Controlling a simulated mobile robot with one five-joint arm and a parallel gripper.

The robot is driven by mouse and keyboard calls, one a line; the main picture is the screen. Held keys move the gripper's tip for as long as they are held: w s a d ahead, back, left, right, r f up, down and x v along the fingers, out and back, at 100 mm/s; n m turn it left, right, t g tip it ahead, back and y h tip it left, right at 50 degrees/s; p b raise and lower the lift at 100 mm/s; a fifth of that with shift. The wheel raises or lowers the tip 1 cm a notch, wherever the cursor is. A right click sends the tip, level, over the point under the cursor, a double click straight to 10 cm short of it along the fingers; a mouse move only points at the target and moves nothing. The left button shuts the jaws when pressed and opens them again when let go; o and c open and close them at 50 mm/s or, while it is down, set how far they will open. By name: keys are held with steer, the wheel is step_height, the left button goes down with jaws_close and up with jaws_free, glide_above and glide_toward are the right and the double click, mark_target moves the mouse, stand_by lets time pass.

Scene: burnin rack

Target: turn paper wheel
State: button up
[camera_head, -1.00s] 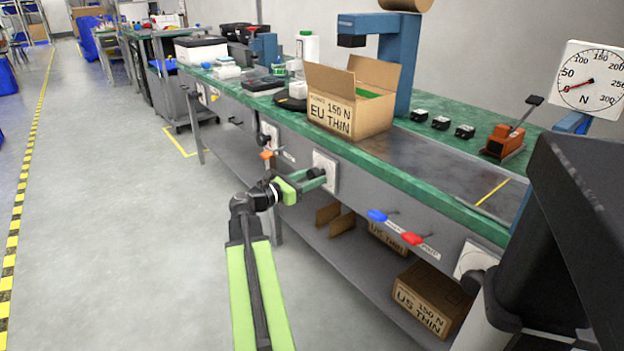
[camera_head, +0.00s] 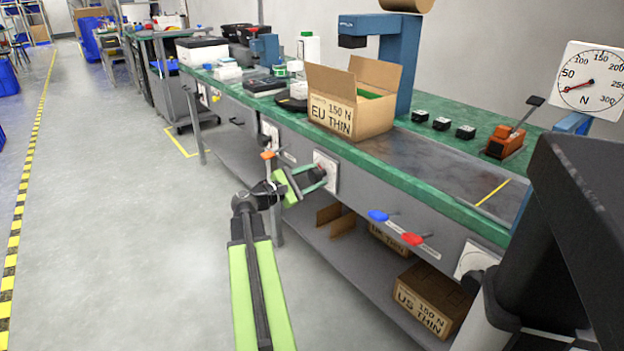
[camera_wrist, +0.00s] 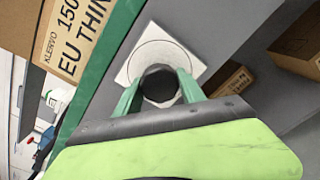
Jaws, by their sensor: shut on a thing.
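The wheel, a dark round knob (camera_wrist: 160,84), sits on a square white plate (camera_head: 331,166) on the front of the green bench. In the wrist view the plate (camera_wrist: 140,60) carries a thin circle around the knob. My gripper (camera_head: 321,177) is shut on the knob, with one green finger on each side of it; this shows in the wrist view too (camera_wrist: 161,90). In the head view the knob is mostly hidden by the fingers. Any marking on the plate is too small to read.
An open carton (camera_head: 345,117) marked EU THIN stands on the bench above the wheel. Another carton (camera_head: 432,300) lies on the lower shelf. The floor at left is clear.

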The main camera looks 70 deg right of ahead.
steer(key=shift+w+d+r+m, duration=0.1)
steer(key=shift+m, duration=1)
steer(key=shift+w+d+m, duration=0.1)
steer(key=shift+m, duration=1)
steer(key=o, duration=1.3)
steer(key=shift+o, duration=0.2)
steer(key=shift+s, duration=0.1)
steer(key=shift+a, duration=0.1)
steer(key=shift+a, duration=0.25)
steer(key=v, duration=1.7)
